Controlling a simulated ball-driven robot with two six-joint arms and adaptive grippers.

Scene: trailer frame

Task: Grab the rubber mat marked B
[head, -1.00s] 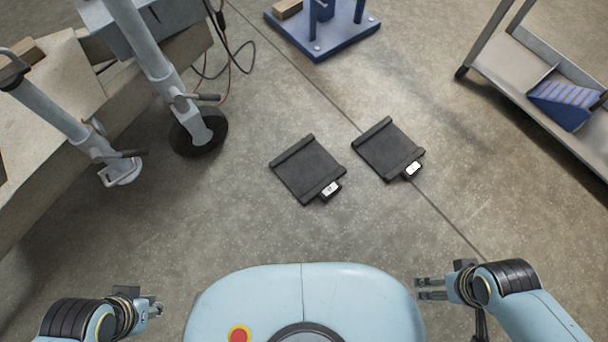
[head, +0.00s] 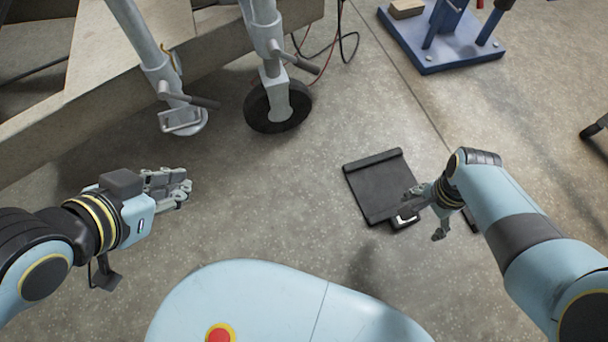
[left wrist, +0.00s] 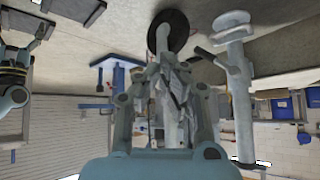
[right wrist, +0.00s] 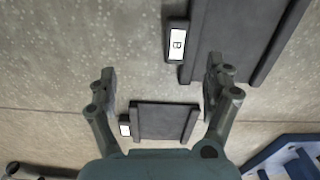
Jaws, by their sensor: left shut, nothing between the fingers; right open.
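The rubber mat marked B (head: 375,188) lies flat on the floor, a black slab with a raised edge bar and a handle tab with a white label. The letter B reads on its label (right wrist: 177,43) in the right wrist view. My right gripper (head: 426,213) is open and empty, over the label end of this mat; I cannot tell its height. A second black mat (right wrist: 165,120) lies beside it, farther off between the fingers in the right wrist view; my right arm mostly hides it in the head view. My left gripper (head: 184,188) is shut and empty, well left of the mats.
The trailer frame (head: 60,125) with a jack leg (head: 150,60) and a black wheel (head: 278,108) stands at the upper left. A blue stand (head: 440,45) is beyond the mats. Cables lie near the wheel. The floor between my grippers is clear.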

